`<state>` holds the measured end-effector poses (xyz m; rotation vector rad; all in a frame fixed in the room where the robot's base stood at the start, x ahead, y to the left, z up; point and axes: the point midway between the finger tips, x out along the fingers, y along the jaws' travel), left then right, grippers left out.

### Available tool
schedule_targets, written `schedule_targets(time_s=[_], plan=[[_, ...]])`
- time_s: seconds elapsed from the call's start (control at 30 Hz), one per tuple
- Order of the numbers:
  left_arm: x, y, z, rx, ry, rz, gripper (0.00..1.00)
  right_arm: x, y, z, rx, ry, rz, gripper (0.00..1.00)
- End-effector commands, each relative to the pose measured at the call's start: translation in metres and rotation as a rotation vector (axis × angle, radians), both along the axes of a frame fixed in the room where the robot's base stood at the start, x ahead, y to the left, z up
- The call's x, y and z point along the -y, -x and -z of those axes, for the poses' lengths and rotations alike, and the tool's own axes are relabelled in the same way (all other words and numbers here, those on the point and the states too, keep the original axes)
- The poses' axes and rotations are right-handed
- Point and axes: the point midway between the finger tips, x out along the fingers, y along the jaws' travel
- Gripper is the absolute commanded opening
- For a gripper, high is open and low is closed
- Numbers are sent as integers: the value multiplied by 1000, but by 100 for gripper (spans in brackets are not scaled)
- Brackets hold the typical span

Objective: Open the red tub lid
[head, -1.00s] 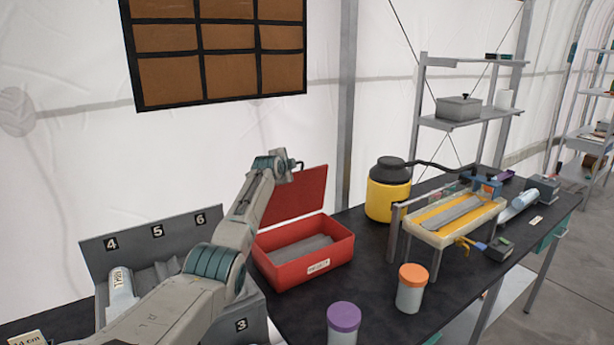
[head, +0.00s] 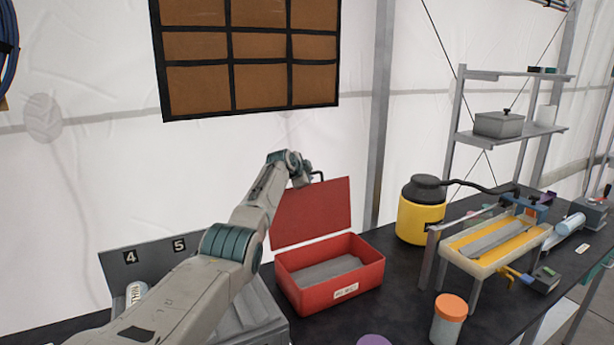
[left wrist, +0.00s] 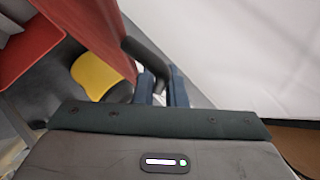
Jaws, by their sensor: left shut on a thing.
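The red tub (head: 312,290) stands on the dark bench with a white label on its front. Its red lid (head: 315,212) stands up, hinged open at the back edge. Grey contents lie inside the tub. My left gripper (head: 308,178) is at the lid's upper left edge, by a dark handle (head: 318,175). In the left wrist view the two blue-grey fingers (left wrist: 163,88) are shut on the dark curved handle (left wrist: 146,55), next to the red lid (left wrist: 98,32). My right gripper is not in view.
A grey numbered rack (head: 150,262) with a white bottle stands at the left, under my left arm. A yellow jug (head: 420,215), an orange-lidded jar (head: 448,318) and a yellow tray stand (head: 485,245) are to the right. A purple lid (head: 374,341) shows at the bottom edge.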

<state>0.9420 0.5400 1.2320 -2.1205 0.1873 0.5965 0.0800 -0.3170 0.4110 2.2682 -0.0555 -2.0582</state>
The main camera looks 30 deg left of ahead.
Motion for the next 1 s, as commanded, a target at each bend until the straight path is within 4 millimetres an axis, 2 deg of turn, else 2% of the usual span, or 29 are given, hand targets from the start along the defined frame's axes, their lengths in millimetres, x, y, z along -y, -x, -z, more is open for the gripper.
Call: schedule_targets(time_s=[0.07,0.1,0.2,0.67,1.0], plan=[[0,0,2,-2,0,0,0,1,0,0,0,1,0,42],[0,0,2,-3,0,-1,17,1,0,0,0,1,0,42],[0,0,1,-3,0,-1,32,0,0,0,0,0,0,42],[0,3,2,-4,-1,1,32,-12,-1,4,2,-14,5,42],[2,27,-11,0,-5,-1,32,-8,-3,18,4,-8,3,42]])
